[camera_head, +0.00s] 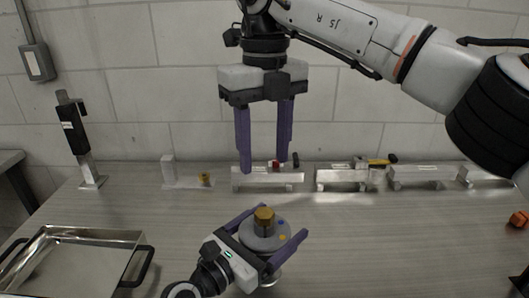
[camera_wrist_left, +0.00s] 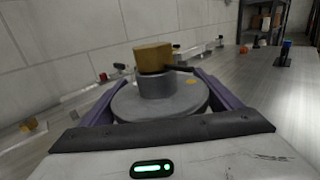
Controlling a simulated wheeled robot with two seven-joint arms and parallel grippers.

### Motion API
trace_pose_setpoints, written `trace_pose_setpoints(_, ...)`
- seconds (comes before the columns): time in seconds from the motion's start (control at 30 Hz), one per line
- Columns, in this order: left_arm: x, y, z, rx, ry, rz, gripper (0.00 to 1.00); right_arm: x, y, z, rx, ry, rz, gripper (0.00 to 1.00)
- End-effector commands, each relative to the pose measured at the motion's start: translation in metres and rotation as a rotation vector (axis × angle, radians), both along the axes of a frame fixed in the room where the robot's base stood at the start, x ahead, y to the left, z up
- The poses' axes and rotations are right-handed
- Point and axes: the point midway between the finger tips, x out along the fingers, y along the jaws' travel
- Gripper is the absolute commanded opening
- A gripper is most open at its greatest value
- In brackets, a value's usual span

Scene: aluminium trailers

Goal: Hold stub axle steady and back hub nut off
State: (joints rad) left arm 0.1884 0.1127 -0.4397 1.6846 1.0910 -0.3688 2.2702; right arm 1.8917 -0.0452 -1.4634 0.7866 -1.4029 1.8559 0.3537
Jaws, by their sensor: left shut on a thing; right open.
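The stub axle (camera_head: 258,242) is a round grey hub standing on the table, with coloured dots on its top face. The brass hub nut (camera_head: 264,214) sits on top of it at the centre. In the left wrist view the nut (camera_wrist_left: 153,57) sits on a grey collar above the wide disc (camera_wrist_left: 160,103), and a dark pin sticks out to its right. My left gripper (camera_head: 274,226) is shut on the stub axle, with purple fingers on either side of the disc. My right gripper (camera_head: 265,164) is open and empty, fingers pointing down, above and behind the nut.
A metal tray (camera_head: 140,237) with black handles lies at the front left. A row of aluminium holders (camera_head: 268,180) runs along the back by the wall. A black device on a stand (camera_head: 73,136) is at the back left. An orange part (camera_head: 518,220) lies at the right. The table's right half is mostly clear.

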Motion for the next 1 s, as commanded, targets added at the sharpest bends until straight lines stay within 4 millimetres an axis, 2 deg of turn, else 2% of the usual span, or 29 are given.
trace_pose_setpoints(0.07,0.0,0.0,-0.002,0.001,0.003,-0.001,0.22,0.0,0.0,0.0,0.0,0.0,0.0,0.47)
trace_pose_setpoints(0.1,0.0,0.0,-0.002,0.001,0.003,-0.002,0.9,0.0,0.0,0.0,0.0,0.0,0.0,0.47)
trace_pose_setpoints(0.17,0.0,0.0,-0.002,0.001,0.003,-0.001,1.0,0.0,0.0,0.0,0.0,0.0,0.0,0.47)
trace_pose_setpoints(0.4,-0.001,0.0,-0.001,0.0,0.001,0.0,1.0,0.0,0.0,-0.001,0.0,0.0,0.0,0.47)
trace_pose_setpoints(0.53,-0.008,0.007,-0.002,0.001,0.003,0.0,1.0,0.0,0.0,-0.001,0.0,0.0,0.0,0.47)
trace_pose_setpoints(1.0,-0.075,0.069,-0.002,0.003,0.004,-0.002,1.0,0.0,0.0,0.0,0.0,0.0,0.0,0.47)
